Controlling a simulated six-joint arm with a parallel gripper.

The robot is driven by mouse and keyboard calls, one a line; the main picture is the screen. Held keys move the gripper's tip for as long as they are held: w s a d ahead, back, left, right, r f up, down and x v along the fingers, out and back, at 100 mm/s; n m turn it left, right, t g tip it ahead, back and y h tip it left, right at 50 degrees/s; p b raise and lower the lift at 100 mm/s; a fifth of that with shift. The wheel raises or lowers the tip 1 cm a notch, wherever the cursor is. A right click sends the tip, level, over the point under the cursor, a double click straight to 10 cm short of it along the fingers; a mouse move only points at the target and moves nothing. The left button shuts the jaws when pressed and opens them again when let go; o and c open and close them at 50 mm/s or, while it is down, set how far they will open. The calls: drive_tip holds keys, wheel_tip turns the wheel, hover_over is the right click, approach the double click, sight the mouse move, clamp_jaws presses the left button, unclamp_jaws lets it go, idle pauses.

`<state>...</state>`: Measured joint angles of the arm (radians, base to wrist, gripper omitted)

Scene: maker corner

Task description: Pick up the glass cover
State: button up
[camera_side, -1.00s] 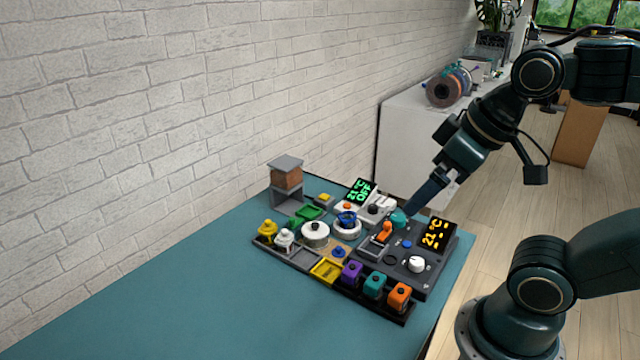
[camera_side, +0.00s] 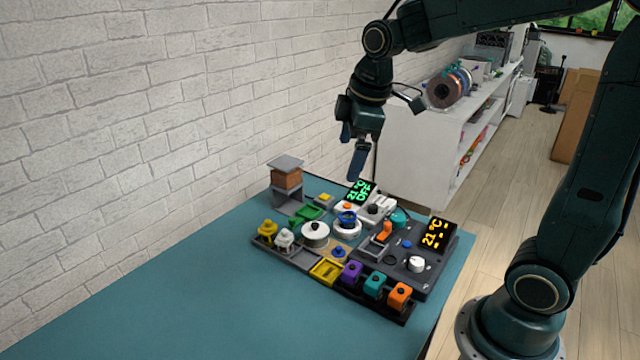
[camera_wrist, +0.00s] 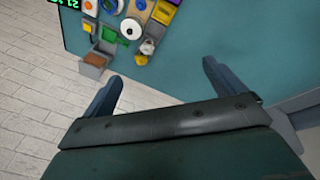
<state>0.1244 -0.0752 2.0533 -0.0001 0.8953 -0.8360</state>
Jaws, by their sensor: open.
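I cannot make out a clearly glass cover among the small parts. A round white piece with a dark knob (camera_side: 315,233) sits near the middle of the part group; it also shows in the wrist view (camera_wrist: 131,28). A blue-topped piece in a white ring (camera_side: 347,224) stands to its right, and a teal rounded piece (camera_side: 399,217) lies further right by the dark panel. My gripper (camera_side: 353,153) is open and empty, pointing down, raised above the back of the part group. Its two spread fingers also show in the wrist view (camera_wrist: 162,74), with nothing between them.
A grey stand with a brown block (camera_side: 287,180) rises at the back left. Coloured blocks line the front tray (camera_side: 376,309). The teal table (camera_side: 180,290) is clear at left; a brick wall stands behind.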

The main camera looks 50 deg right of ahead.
drive_tip(key=w+d+f+n+g, duration=0.1)
drive_tip(key=w+d+f+n, duration=0.4)
drive_tip(key=w+f, duration=0.4)
drive_tip(key=n+g, duration=0.2)
drive_tip(key=n, duration=0.3)
approach(315, 224)
drive_tip(key=shift+d+f, duration=0.2)
drive_tip(key=shift+f, duration=3.5)
drive_tip(key=shift+f, duration=0.1)
drive_tip(key=shift+f, duration=2.5)
drive_tip(key=c, duration=1.1)
drive_tip(key=shift+o, duration=0.2)
